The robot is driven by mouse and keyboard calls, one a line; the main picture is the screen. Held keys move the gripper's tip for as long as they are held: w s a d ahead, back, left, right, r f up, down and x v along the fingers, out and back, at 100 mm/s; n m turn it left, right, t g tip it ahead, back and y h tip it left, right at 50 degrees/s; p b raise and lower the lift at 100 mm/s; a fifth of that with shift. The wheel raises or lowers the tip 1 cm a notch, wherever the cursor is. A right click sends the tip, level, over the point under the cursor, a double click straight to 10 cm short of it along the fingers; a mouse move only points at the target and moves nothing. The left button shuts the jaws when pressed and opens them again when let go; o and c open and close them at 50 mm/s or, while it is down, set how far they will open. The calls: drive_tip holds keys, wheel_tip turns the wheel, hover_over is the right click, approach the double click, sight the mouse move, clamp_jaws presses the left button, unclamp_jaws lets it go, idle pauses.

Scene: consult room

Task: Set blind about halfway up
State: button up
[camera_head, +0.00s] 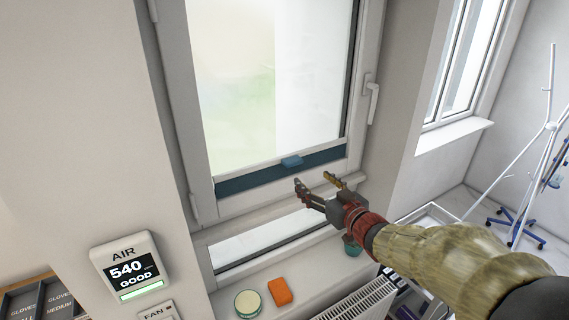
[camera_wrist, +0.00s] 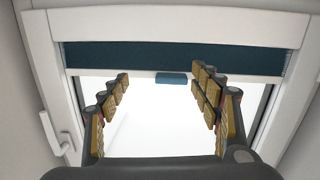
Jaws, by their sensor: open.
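The dark blue blind (camera_head: 247,181) is a narrow band across the bottom of the window, with clear glass above it. A small blue tab (camera_head: 291,162) sits on the pale rail along its upper edge. My gripper (camera_head: 313,180) is open and empty in front of the blind, a little below and right of the tab. In the wrist view, which looks turned upside down, the blind (camera_wrist: 120,55) runs across the top. The tab (camera_wrist: 171,79) shows between the spread fingertips (camera_wrist: 160,76), nearer the right finger. I see no contact; the exact gap cannot be told.
A window handle (camera_head: 372,98) is on the frame's right side. The sill below holds an orange block (camera_head: 280,291), a round tin (camera_head: 247,303) and a teal pot (camera_head: 351,246) under my gripper. A radiator (camera_head: 355,300) stands below. A white coat stand (camera_head: 548,125) is at the right.

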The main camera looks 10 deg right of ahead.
sight(296, 163)
drive_tip(key=shift+t+y, duration=0.4)
drive_tip(key=shift+y, duration=0.3)
drive_tip(key=w+a, duration=0.1)
drive_tip(key=w, duration=0.1)
drive_tip(key=w+a+r, duration=0.1)
drive_tip(key=w, duration=0.1)
drive_tip(key=w+a+r, duration=0.1)
drive_tip(key=w+a, duration=0.1)
drive_tip(key=w, duration=0.1)
drive_tip(key=shift+r, duration=0.25)
drive_tip(key=shift+c, duration=0.2)
